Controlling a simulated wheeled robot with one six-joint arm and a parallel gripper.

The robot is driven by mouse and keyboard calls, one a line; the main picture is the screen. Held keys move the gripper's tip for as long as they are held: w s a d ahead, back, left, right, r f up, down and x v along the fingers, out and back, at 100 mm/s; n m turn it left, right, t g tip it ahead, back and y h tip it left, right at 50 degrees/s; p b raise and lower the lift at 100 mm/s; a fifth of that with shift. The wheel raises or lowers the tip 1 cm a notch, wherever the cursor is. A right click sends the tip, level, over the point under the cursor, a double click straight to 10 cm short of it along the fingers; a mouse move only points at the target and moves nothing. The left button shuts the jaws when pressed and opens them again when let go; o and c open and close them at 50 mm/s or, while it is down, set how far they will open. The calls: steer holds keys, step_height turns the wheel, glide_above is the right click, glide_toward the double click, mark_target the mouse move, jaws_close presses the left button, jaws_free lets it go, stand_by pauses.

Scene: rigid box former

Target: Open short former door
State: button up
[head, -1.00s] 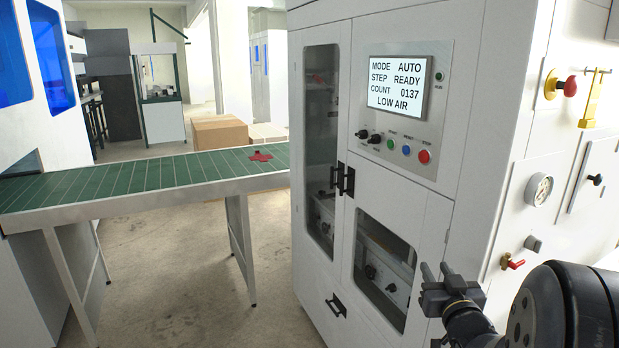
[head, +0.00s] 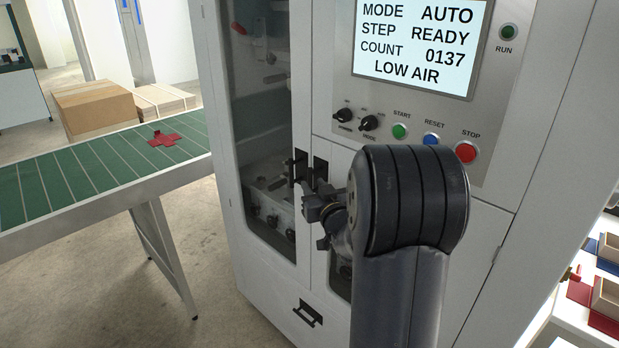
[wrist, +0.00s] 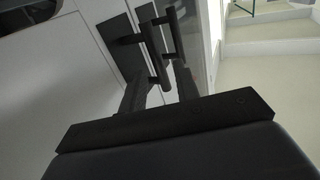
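The short former door (head: 480,235) is the white lower door under the control panel, and it looks shut. Its black handle (head: 320,172) is at its upper left corner, beside the tall door's black handle (head: 298,166). My gripper (head: 306,194) is at these handles, and my arm hides much of the short door and its window. In the wrist view, my gripper (wrist: 160,86) is open. The lower end of the short door's bar handle (wrist: 152,60) lies between the spread fingers. I cannot tell whether they touch it. The tall door's handle (wrist: 176,38) is close by the right finger.
The tall glazed door (head: 262,110) adjoins on the left. The control panel (head: 420,42) with buttons is just above my arm. A drawer pull (head: 307,313) is below.

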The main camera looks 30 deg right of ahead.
mark_target(311, 181)
steer(key=shift+w+d+r+p, duration=0.1)
steer(key=shift+w+p, duration=0.05)
steer(key=shift+w, duration=0.8)
steer(key=shift+w+d+p, duration=0.1)
steer(key=shift+w+p, duration=0.05)
steer(key=shift+w, duration=0.75)
steer(key=shift+c, duration=0.4)
jaws_close()
